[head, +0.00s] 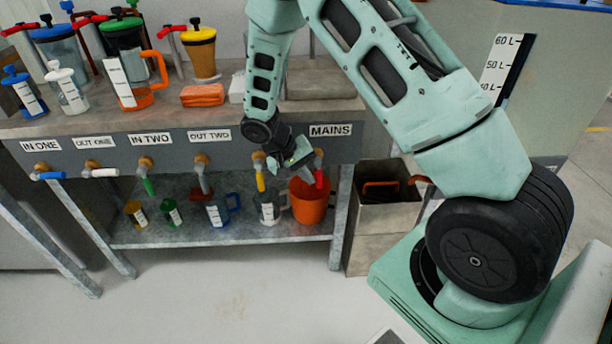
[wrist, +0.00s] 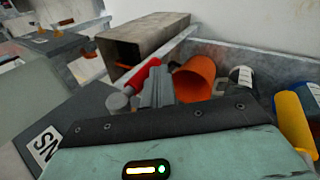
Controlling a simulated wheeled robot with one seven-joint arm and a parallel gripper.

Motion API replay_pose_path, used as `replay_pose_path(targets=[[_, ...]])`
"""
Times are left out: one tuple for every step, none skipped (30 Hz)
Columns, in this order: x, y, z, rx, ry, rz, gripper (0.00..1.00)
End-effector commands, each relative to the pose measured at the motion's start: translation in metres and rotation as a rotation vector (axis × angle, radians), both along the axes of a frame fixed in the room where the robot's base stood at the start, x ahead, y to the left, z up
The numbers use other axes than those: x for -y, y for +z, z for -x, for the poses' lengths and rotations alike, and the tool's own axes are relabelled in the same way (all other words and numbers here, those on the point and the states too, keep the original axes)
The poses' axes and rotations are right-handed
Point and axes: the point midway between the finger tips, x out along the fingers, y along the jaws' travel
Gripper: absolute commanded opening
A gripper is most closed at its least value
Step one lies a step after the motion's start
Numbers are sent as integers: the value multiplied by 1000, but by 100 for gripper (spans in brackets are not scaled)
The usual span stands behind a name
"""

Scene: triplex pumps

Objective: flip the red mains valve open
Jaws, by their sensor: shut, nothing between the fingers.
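The red mains valve handle (head: 319,179) hangs downward from its brass fitting, under the MAINS label (head: 330,131) on the bench front. My gripper (head: 298,168) is close beside it on the left, shut and empty. In the wrist view the red handle (wrist: 147,75) lies right beside the grey shut fingers (wrist: 157,88). I cannot tell whether they touch. The fingers hide part of the handle and its surroundings in that view.
A yellow valve handle (head: 260,180) hangs just left of my gripper. An orange bucket (head: 309,203) stands on the shelf below, with several jugs to its left. An open metal box (head: 382,212) stands right of the bench leg. The floor in front is clear.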

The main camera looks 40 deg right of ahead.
Motion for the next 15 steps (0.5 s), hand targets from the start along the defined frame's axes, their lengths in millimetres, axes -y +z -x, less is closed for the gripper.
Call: replay_pose_path(targets=[[0, -2, 1, -15, 2, 22, 0], [1, -3, 1, -24, 2, 35, 0], [2, -3, 1, -38, 2, 56, 0], [2, -4, 2, -49, 3, 74, 0], [3, -4, 2, -63, 4, 93, 0], [4, -5, 3, -81, 5, 120, 0], [5, -6, 4, -97, 5, 143, 0], [6, -6, 4, -112, 5, 165, 0], [7, -7, 5, -133, 5, 199, 0], [8, -7, 6, -150, 6, 223, 0], [10, -8, 7, -166, 4, 247, 0], [11, -8, 8, -186, 3, 277, 0], [12, -8, 9, -204, 3, 303, 0], [13, -8, 9, -221, 5, 326, 0], [15, -9, 10, -241, 4, 358, 0]])
